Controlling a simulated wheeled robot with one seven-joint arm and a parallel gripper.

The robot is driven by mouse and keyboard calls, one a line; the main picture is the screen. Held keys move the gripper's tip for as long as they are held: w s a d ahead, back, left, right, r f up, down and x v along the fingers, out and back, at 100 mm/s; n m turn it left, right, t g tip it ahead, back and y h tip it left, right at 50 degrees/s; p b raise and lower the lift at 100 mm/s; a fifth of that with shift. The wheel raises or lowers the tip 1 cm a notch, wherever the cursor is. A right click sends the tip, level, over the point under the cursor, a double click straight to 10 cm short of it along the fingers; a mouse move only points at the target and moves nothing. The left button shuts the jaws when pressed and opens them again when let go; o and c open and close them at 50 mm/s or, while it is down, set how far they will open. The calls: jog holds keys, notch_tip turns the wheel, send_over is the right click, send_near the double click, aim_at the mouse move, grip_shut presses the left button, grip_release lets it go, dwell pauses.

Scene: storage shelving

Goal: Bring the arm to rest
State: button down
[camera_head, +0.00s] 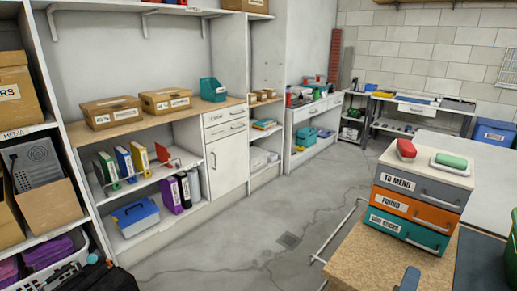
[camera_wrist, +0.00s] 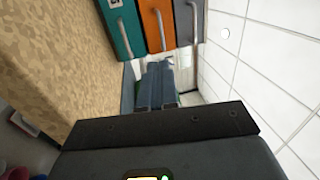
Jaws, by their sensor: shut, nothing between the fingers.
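My gripper (camera_wrist: 160,85) shows in the wrist view with its two blue-grey fingers shut together and empty. It is close to a stack of drawers (camera_wrist: 155,25) coloured teal, orange and grey with metal handles, and I see no contact with it. The same drawer stack (camera_head: 415,207) stands at the right in the head view, labelled, with a red item (camera_head: 406,149) and a green-topped item (camera_head: 451,160) on top. A blue-grey piece at the bottom edge of the head view may be part of my gripper; most of my arm is out of view.
A speckled tan worktop (camera_head: 375,262) lies under and in front of the drawers. Shelving with cardboard boxes (camera_head: 110,112), binders and a blue-lidded bin (camera_head: 136,217) lines the left. A metal rail (camera_head: 338,232) borders the worktop. The grey floor (camera_head: 235,245) between is clear.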

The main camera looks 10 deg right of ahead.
jog(key=s+a+r+n+t+y, duration=0.1)
jog(key=s+a+r+n+y, duration=0.1)
jog(key=s+a+n+y, duration=0.3)
jog(key=s+a+r+n+y, duration=0.2)
jog(key=s+a+n+y, duration=0.3)
jog(key=s+n, duration=0.9)
jog(key=s+a+r+n+t+y, duration=0.1)
jog(key=s+a+n+y, duration=0.5)
jog(key=s, duration=0.8)
jog(key=shift+s+a+r+n+t, duration=0.3)
jog(key=shift+a+r+n, duration=0.55)
jog(key=shift+n, duration=0.85)
